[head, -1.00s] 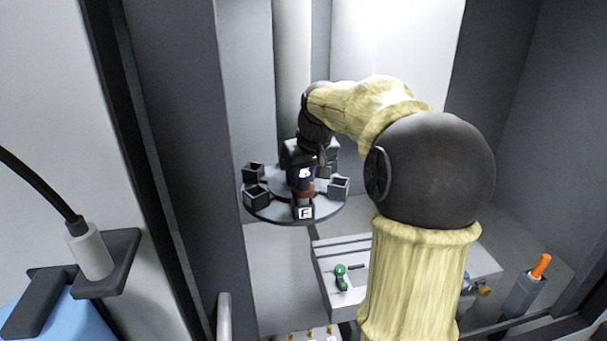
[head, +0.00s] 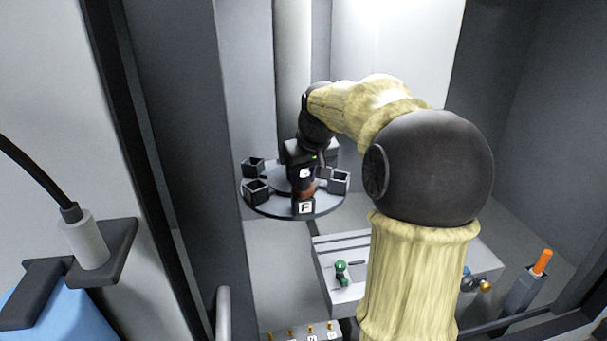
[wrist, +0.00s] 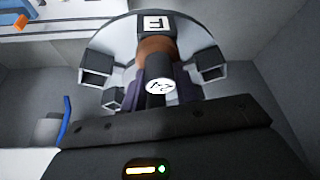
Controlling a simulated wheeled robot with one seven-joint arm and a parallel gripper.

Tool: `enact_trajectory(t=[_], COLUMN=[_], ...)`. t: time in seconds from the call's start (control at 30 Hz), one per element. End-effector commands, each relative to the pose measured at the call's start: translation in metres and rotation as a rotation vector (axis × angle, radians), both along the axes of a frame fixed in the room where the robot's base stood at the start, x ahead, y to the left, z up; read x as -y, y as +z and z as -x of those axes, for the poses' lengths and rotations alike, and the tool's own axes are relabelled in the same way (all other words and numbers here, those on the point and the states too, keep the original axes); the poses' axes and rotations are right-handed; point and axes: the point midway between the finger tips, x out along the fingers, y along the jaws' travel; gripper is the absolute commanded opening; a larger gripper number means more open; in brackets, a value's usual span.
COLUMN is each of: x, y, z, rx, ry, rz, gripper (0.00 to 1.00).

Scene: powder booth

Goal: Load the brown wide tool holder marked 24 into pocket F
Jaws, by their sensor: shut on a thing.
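The brown tool holder (head: 304,191) is upright in my gripper (head: 303,176), directly above or partly in pocket F on the round carousel (head: 275,210). The white F label (head: 306,208) is on the pocket's front, just below the brown part. In the wrist view, my gripper (wrist: 161,92) is shut on the brown holder (wrist: 157,48), whose white end disc (wrist: 159,86) reads 24, upside down. The F label (wrist: 155,23) is right beyond it. The holder's lower end is hidden, so I cannot tell how deep it sits.
Other square pockets stand around the carousel, such as one at the left (head: 257,192) and one at the right (head: 339,182); those seen look empty. A grey slotted table (head: 335,290) with a green-topped item (head: 341,267) is below. An orange-handled tool (head: 542,262) stands far right.

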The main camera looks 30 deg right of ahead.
Motion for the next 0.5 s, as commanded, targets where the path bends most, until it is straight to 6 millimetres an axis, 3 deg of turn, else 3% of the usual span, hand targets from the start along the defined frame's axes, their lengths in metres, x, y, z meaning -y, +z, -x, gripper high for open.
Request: enact_trajectory(t=[0.3,0.33,0.43,0.5], x=[-0.0001,-0.0001,-0.0001,-0.0001], y=[0.0012,0.0012,0.0012,0.0011], z=[-0.0004,-0.0004,-0.0003,-0.0002], rx=[0.002,0.002,0.002,0.002], ry=[0.0,0.0,0.0,0.0], rz=[0.001,0.001,0.001,0.001], gripper=[0.0,0.32,0.51,0.55])
